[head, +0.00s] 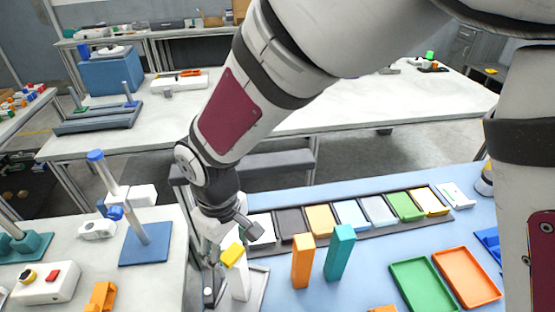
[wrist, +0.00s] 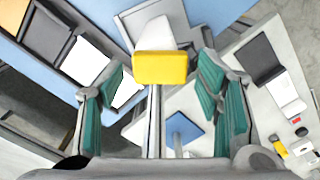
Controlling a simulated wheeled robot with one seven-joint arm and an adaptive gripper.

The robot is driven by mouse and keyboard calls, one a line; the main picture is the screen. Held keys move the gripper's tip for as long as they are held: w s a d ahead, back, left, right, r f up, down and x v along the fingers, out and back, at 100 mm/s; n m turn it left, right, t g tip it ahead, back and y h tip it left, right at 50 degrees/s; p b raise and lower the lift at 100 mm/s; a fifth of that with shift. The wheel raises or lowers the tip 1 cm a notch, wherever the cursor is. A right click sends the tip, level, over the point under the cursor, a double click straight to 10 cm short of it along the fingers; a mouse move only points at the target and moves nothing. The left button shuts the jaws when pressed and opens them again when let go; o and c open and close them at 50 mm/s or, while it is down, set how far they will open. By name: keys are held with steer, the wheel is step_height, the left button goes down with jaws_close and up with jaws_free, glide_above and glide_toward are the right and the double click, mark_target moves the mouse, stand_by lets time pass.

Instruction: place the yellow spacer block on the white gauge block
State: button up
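The yellow spacer block (head: 232,254) is at the top end of the upright white gauge block (head: 240,283) and looks slightly turned against it in the head view. In the wrist view the yellow block (wrist: 160,67) covers the top of the white block (wrist: 152,32). Whether the two fully touch is hard to tell. My gripper (head: 229,246) is above and around the yellow block. Its teal-padded fingers stand apart in the wrist view, with a clear gap on each side of the yellow block.
The white block stands at a grey tray (head: 260,290) on the blue table's left edge. An orange block (head: 302,262) and a teal block (head: 340,253) stand upright to the right. Behind runs a dark rack of coloured plates (head: 322,220). Green (head: 424,286) and orange (head: 467,278) trays lie right.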

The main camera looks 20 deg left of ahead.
mark_target(231, 251)
step_height(231, 251, up, 12)
steer(key=b, duration=0.1)
steer(key=w+d+r+m+t, duration=0.1)
steer(key=w+d+r+m, duration=0.3)
steer(key=d, duration=0.6)
steer(key=s+d+r+m+t, duration=0.2)
steer(key=d+m, duration=0.3)
steer(key=d, duration=0.9)
steer(key=s+d+r+m+t, duration=0.2)
steer(key=d+m, duration=0.3)
steer(key=d, duration=1)
steer(key=shift+s+d+r+m, duration=0.15)
steer(key=shift+s+r+m, duration=0.25)
steer(key=shift+s+r, duration=0.1)
